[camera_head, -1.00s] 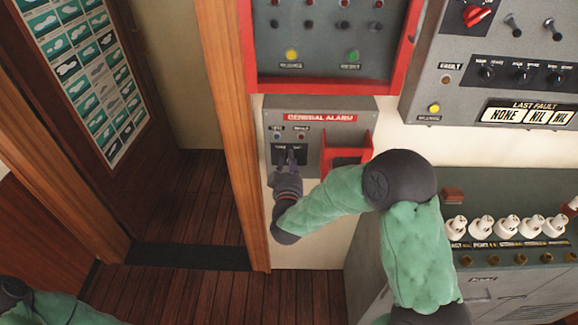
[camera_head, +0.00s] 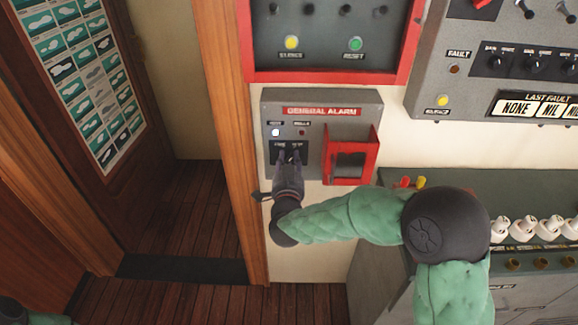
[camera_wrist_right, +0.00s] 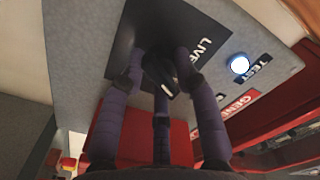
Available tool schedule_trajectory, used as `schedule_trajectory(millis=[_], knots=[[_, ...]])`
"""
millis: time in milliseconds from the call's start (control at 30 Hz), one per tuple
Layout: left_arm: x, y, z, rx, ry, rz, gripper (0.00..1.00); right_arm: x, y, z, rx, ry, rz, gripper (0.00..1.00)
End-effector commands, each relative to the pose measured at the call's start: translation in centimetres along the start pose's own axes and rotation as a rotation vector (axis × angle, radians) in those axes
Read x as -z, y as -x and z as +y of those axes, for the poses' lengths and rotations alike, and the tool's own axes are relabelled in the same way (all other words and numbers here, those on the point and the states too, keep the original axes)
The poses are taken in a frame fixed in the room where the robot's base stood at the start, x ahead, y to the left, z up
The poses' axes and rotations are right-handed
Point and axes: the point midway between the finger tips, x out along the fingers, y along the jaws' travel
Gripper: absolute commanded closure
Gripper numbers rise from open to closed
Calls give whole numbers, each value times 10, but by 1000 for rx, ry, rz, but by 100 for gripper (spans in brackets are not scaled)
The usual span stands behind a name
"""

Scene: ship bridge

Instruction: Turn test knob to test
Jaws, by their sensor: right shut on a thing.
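The grey general alarm box (camera_head: 310,103) is on the wall in the middle of the head view. My right gripper (camera_head: 289,157) reaches up to the black plate at its lower left. In the right wrist view my right gripper (camera_wrist_right: 158,75) has its fingers around the black test knob (camera_wrist_right: 166,72) and is shut on it. A white mark shows on the knob, partly between the fingers; its exact direction is hard to tell. "LIVE" is printed on the plate beside it. The lamp labelled "TEST" (camera_wrist_right: 239,65) glows white; it also shows in the head view (camera_head: 275,132). My left gripper is out of view.
A red open-framed guard (camera_head: 350,178) sticks out right of the knob. A red-framed panel (camera_head: 330,77) is above. A grey console (camera_head: 400,205) with white knobs is at the right, and a wooden door post (camera_head: 228,130) at the left.

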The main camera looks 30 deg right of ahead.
Motion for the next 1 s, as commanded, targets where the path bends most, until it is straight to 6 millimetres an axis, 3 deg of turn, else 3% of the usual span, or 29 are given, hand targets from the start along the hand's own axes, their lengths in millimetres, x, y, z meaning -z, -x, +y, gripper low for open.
schedule_trajectory(millis=[733,767,833,1000], knots=[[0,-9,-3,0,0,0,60,-1,0,-1,2,-91,-3,100],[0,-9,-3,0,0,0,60,-1,0,-1,2,-91,-3,66],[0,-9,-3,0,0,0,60,-1,0,-1,2,-91,-3,46],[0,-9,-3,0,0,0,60,0,0,-1,1,-90,-1,46]])
